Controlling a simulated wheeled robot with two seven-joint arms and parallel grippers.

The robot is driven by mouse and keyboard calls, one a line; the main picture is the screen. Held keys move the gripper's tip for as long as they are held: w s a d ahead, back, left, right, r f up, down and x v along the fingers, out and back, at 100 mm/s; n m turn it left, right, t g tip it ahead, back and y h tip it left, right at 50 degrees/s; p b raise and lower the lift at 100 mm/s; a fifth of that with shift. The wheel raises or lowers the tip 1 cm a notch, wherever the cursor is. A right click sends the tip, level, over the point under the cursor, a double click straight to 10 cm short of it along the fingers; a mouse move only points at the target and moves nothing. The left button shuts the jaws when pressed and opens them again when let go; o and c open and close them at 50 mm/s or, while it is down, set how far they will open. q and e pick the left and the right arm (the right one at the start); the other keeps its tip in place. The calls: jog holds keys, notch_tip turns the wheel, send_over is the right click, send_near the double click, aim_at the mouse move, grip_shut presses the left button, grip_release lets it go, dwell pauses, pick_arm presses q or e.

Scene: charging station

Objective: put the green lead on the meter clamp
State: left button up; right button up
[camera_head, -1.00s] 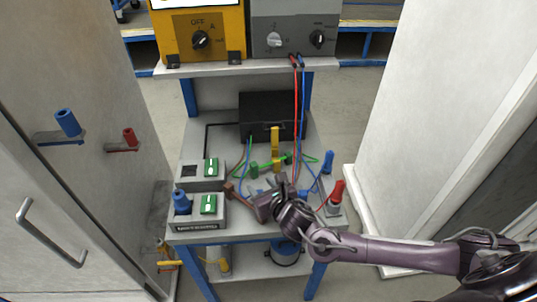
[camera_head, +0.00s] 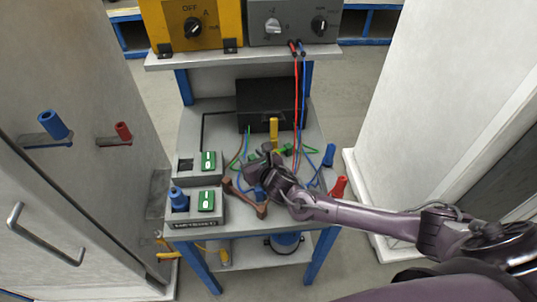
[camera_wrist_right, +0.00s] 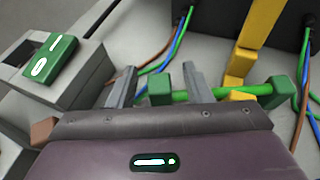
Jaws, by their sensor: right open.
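The green lead (camera_wrist_right: 180,96) lies on the grey bench top, a green rod with a green block at its left end and more green to the right. In the head view its green parts (camera_head: 288,148) show just past my right gripper (camera_head: 260,160). In the right wrist view my right gripper (camera_wrist_right: 160,86) is open. The green end block appears between its two grey fingers; I cannot tell the depth. A yellow upright piece with a yellow foot (camera_wrist_right: 240,75), which may be the meter clamp, stands beside the green rod. My left gripper is not in view.
A black box (camera_head: 262,100) stands behind, with blue, brown and green wires near it. Grey switch boxes (camera_head: 183,222) with green switches are at left. A brown piece (camera_head: 262,211) lies in front of the gripper. Blue (camera_head: 329,155) and red (camera_head: 338,188) plugs stand at right.

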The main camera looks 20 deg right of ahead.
jog(key=shift+w+a+f, duration=0.1)
jog(key=shift+w+f, duration=0.2)
jog(key=shift+w, duration=0.35)
grip_shut()
